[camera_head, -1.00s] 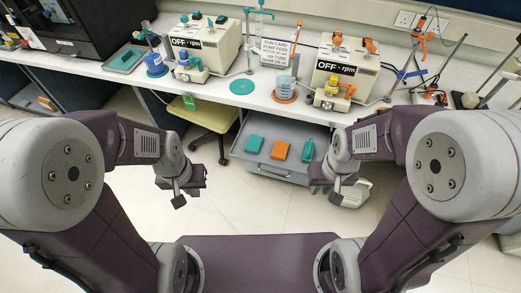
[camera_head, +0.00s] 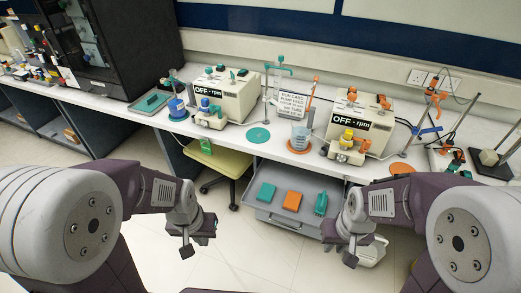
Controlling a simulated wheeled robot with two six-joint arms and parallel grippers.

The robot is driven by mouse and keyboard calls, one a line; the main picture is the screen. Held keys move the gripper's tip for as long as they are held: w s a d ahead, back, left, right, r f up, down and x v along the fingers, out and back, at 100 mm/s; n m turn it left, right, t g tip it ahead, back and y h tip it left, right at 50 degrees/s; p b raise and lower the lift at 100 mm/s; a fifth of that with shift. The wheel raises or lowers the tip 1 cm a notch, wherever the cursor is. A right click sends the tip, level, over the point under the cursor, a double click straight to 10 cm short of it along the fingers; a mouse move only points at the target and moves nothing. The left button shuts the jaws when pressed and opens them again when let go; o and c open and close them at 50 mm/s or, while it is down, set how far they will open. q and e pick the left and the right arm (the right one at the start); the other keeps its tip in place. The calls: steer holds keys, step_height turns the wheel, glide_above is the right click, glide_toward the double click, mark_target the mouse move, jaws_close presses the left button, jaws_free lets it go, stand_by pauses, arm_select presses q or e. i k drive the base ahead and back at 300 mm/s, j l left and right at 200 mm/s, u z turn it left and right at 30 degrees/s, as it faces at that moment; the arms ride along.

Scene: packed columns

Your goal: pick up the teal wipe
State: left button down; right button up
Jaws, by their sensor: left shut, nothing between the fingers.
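A flat teal wipe (camera_head: 265,193) lies in the open grey drawer (camera_head: 268,216) under the bench, at its left side. An orange wipe (camera_head: 292,201) lies beside it, and a teal bottle-like item (camera_head: 320,204) is further right in the drawer. My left gripper (camera_head: 197,240) is shut and empty, low over the floor to the left of the drawer, apart from the wipe. My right gripper (camera_head: 358,248) is in front of the drawer's right end, apart from the wipe; its jaw opening is not clear.
A yellow-green stool (camera_head: 217,160) stands left of the drawer, partly under the bench. The white bench top (camera_head: 225,137) carries two pump boxes (camera_head: 222,94), (camera_head: 361,122), stands and a sign (camera_head: 292,104). The floor between my arms is clear.

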mark_target(265, 194)
steer(key=i+l, duration=0.15)
steer(key=i, duration=0.25)
steer(key=i+l, duration=0.15)
steer(key=i, duration=0.25)
steer(key=i+l, duration=0.15)
steer(key=i, duration=0.25)
steer(key=u, duration=0.05)
